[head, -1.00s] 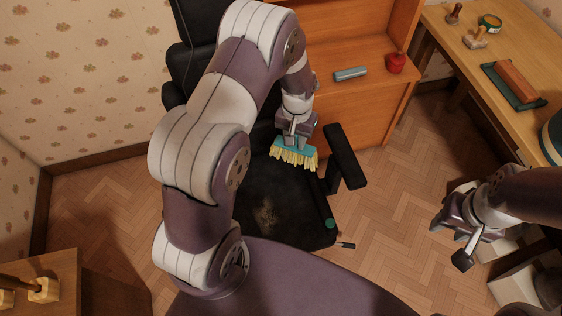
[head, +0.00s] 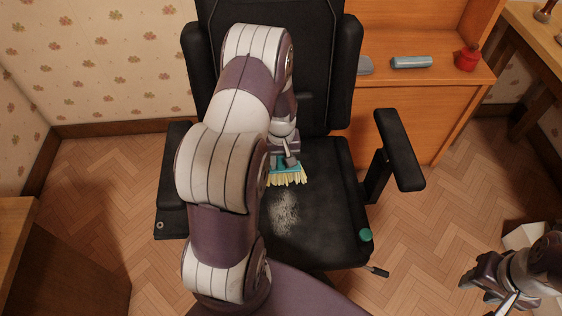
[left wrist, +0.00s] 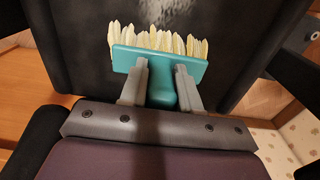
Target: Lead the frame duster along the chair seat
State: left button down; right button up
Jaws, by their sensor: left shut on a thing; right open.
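The frame duster (head: 287,174) has a teal head and cream bristles. My left gripper (head: 287,158) is shut on it over the back part of the black chair seat (head: 325,215). In the left wrist view the duster (left wrist: 160,62) shows between the two fingers of my left gripper (left wrist: 160,85), bristles pointing to the seat's middle. A pale dusty patch (head: 285,212) lies on the seat in front of the bristles. I cannot tell whether the bristles touch the seat. My right gripper (head: 485,290) is open and empty at the lower right, away from the chair.
A green round thing (head: 365,235) is at the seat's front right edge. The armrest (head: 400,150) stands right of the seat and the backrest (head: 300,60) behind it. An orange wooden desk (head: 430,100) holds a grey-blue object (head: 411,62) and a red one (head: 467,59).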

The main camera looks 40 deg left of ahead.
aim_at(282, 174)
pick_arm(q)
notch_tip(282, 174, down, 5)
jog(key=shift+s+d+r+b, duration=0.1)
jog(key=shift+b, duration=1.05)
jog(key=shift+s+d+r+p, duration=0.6)
jog(key=shift+s+p, duration=0.05)
jog(key=shift+p, duration=0.35)
jog(key=s+d+p, duration=0.3)
jog(key=s+d, duration=0.7)
jog(key=s, duration=0.1)
jog(key=shift+s+f+p, duration=0.2)
jog(key=shift+s+p, duration=0.1)
jog(key=shift+f, duration=0.8)
jog(key=shift+f, duration=0.25)
